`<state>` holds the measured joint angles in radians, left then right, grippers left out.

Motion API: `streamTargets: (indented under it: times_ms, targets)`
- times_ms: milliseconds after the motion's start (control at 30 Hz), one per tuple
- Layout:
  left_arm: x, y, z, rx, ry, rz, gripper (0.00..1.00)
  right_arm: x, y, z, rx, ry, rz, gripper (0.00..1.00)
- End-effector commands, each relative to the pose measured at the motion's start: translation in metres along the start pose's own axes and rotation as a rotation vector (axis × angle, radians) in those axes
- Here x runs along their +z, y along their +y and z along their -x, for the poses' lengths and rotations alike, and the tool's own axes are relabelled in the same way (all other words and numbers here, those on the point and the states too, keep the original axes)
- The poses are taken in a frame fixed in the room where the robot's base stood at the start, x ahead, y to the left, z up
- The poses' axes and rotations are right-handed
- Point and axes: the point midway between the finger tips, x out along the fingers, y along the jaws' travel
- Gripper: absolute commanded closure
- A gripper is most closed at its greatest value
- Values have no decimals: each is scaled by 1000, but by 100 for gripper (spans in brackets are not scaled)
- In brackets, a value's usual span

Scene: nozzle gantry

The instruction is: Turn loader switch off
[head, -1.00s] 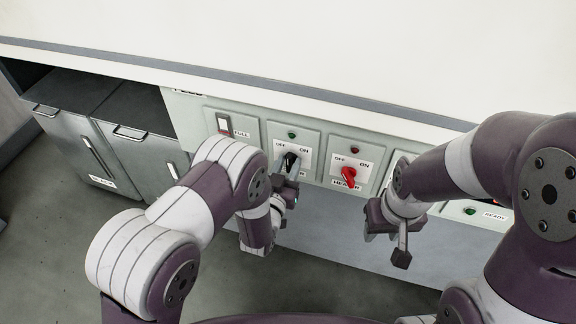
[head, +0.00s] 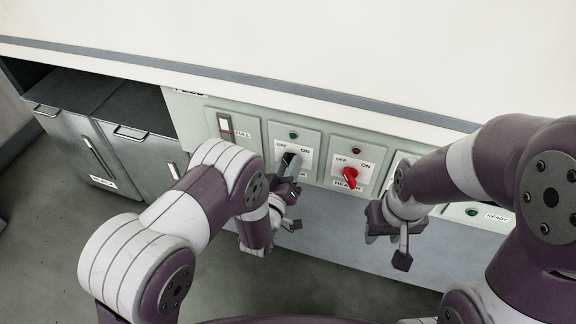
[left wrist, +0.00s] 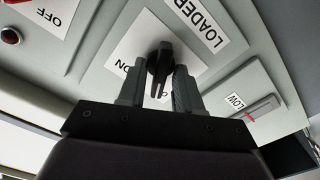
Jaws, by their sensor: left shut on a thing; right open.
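The loader switch is a black knob (left wrist: 160,62) on a white plate (left wrist: 115,35) in the left wrist view, beside the LOADER label (left wrist: 205,22). The knob's pale-marked end points down the picture, close to a partly hidden label. The ON label (left wrist: 127,64) is left of it. My left gripper (left wrist: 159,85) is shut on the knob, one finger on each side. In the head view my left gripper (head: 290,165) covers most of the knob. My right gripper (head: 386,238) is open and empty, below the panel at the right.
A red heater switch (head: 350,177) sits right of the loader plate. A dark green lamp (head: 293,135) is above the loader switch. A level gauge (head: 225,125) is at the left. Grey drawers (head: 75,148) stand further left. My right arm hides part of the panel.

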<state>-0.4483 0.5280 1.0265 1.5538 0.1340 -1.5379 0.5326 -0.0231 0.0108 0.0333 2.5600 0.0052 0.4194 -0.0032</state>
Motion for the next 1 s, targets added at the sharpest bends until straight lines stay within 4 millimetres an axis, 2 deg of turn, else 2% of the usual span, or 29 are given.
streamTargets:
  times_ms: [333, 367, 667, 767, 1000]
  targets:
    - [0, 0, 0, -1, -1, 3, 96, 0, 0, 0, 0, 0, 0, 57]
    - [0, 0, 0, -1, -1, 3, 61, 0, 0, 0, 0, 0, 0, 57]
    - [0, 0, 2, -1, -1, 2, 61, 0, 0, 0, 0, 0, 0, 57]
    - [0, 0, 13, -2, -2, 2, 61, 0, 0, 3, 0, 0, 0, 57]
    - [0, 0, 78, -2, -6, 1, 61, -1, 0, 12, 0, 0, 0, 57]
